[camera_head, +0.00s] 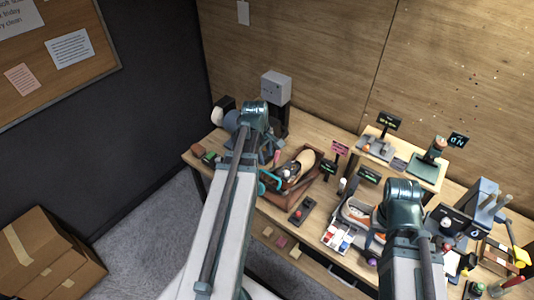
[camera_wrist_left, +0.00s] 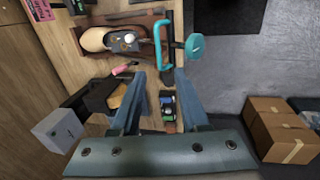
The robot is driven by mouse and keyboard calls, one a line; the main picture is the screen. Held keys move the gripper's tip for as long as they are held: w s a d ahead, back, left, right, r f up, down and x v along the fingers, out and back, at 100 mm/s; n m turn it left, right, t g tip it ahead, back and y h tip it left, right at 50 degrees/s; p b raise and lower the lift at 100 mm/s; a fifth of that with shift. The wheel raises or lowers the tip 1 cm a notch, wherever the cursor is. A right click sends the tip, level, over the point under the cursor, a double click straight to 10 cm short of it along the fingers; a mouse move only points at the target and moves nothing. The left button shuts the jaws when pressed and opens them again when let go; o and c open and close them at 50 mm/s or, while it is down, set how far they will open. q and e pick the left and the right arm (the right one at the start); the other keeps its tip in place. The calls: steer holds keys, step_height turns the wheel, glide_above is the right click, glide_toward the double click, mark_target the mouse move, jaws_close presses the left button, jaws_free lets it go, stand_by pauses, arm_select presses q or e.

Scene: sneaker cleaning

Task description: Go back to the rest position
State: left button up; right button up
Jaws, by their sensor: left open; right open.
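My left gripper (camera_wrist_left: 160,75) is open and empty in the left wrist view, its two blue-grey fingers apart above the workbench's left end. In the head view the left arm reaches up from the bottom, and its gripper is partly hidden by the arm. A sneaker (camera_head: 303,163) lies in a brown tray (camera_head: 279,199) to the right of the left gripper; the tray's sneaker also shows in the left wrist view (camera_wrist_left: 95,40). My right gripper (camera_head: 377,228) is mostly hidden beside its arm, close to a second, orange-trimmed sneaker (camera_head: 352,212).
A teal-handled tool (camera_wrist_left: 194,48) lies by the tray. A grey box-topped device (camera_head: 276,86) stands at the bench's back left. A raised wooden shelf (camera_head: 430,180) with signs and a blue holder (camera_head: 482,195) crowd the right. Cardboard boxes (camera_head: 40,255) sit on the floor at left.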

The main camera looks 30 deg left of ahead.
arm_select(q)
steer(key=shift+s+r+p, duration=0.15)
steer(key=shift+r+p, duration=0.15)
steer(key=shift+r, duration=0.35)
arm_select(e)
steer(key=shift+r, duration=0.7)
arm_select(q)
steer(key=s+d+f+m+g+b, duration=0.1)
steer(key=s+d+f+m+b, duration=0.2)
steer(key=d+f+m+b, duration=0.4)
steer(key=s+d+f+m+y+b, duration=0.1)
steer(key=s+d+f+m+b, duration=0.2)
steer(key=d+f+m+b, duration=0.4)
steer(key=s+d+f+m+g+b, duration=0.1)
steer(key=s+d+f+m+b, duration=0.3)
steer(key=d+f+b, duration=0.6)
steer(key=d+m, duration=0.2)
steer(key=d, duration=0.5)
steer(key=shift+d+f+m+g, duration=0.2)
steer(key=shift+f+m+g, duration=0.1)
steer(key=shift+m, duration=0.1)
arm_select(e)
step_height(320, 180, down, 24)
steer(key=shift+f, duration=0.15)
